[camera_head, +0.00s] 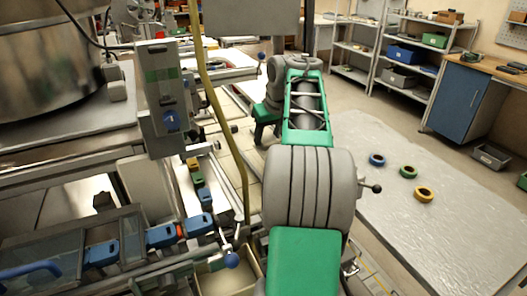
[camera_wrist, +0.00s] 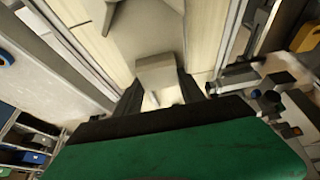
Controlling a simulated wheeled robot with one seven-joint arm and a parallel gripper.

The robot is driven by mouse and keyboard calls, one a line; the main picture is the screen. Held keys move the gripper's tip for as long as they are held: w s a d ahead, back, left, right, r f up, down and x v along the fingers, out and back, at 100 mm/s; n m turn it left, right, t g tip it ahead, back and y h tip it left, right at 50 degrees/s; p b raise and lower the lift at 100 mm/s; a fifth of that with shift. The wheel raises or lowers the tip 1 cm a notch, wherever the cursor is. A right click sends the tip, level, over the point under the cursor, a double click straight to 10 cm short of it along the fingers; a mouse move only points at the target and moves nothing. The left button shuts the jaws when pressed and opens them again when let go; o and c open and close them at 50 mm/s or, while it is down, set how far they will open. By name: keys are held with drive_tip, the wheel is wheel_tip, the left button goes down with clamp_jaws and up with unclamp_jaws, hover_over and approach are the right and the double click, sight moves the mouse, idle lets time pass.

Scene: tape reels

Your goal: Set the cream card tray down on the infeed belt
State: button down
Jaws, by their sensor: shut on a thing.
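In the wrist view, my gripper (camera_wrist: 160,98) points at a pale strip with metal rails on both sides. Its dark fingers stand either side of a small cream-grey block (camera_wrist: 155,72) and are shut on it. This block looks like part of the cream card tray; the tray's full outline and whether it touches the strip cannot be told. The pale strip (camera_wrist: 203,35) looks like the infeed belt. In the head view, my green and grey arm reaches away from me and hides the gripper's fingers and the held thing. A pale lined strip (camera_head: 240,152) runs left of the arm.
Machinery with a grey control box (camera_head: 160,100) and a yellow hose (camera_head: 222,110) stands close left of my arm. A cream open bin (camera_head: 226,279) is at the bottom.

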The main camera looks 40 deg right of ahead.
drive_tip(key=f, duration=0.1)
drive_tip(key=w+f, duration=0.2)
drive_tip(key=shift+w+d, duration=0.2)
drive_tip(key=shift+d, duration=0.05)
wheel_tip(320, 180, down, 3)
drive_tip(key=shift+r, duration=0.15)
drive_tip(key=shift+f, duration=0.3)
drive_tip(key=c, duration=0.7)
unclamp_jaws()
drive_tip(key=shift+r, duration=0.15)
